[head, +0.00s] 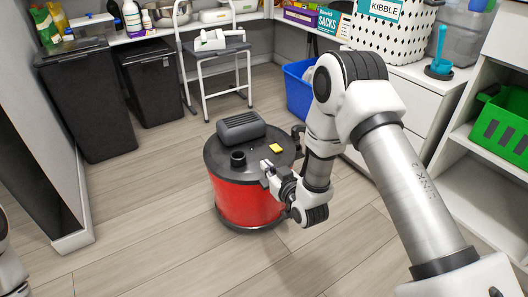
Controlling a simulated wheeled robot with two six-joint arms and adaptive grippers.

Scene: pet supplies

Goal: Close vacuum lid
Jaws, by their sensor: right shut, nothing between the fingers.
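A red canister vacuum (243,203) stands upright on the wood floor in the middle of the head view. Its dark grey round lid (216,158) sits on top of the red body, with a ribbed dark handle block (241,126), a short black port and a small yellow piece (276,148). My right gripper (266,172) is shut and empty at the right front of the lid's rim. Whether it touches the lid cannot be told. The right side of the vacuum is partly hidden by my right arm. My left gripper is not in view; only a bit of that arm shows at the left edge.
Two dark bins (88,100) stand at the back left. A grey step stool (215,72) is behind the vacuum. A blue bin (298,88) and white drawers (408,115) are behind my right arm. A green crate (503,125) sits on the right shelf. The floor left of the vacuum is clear.

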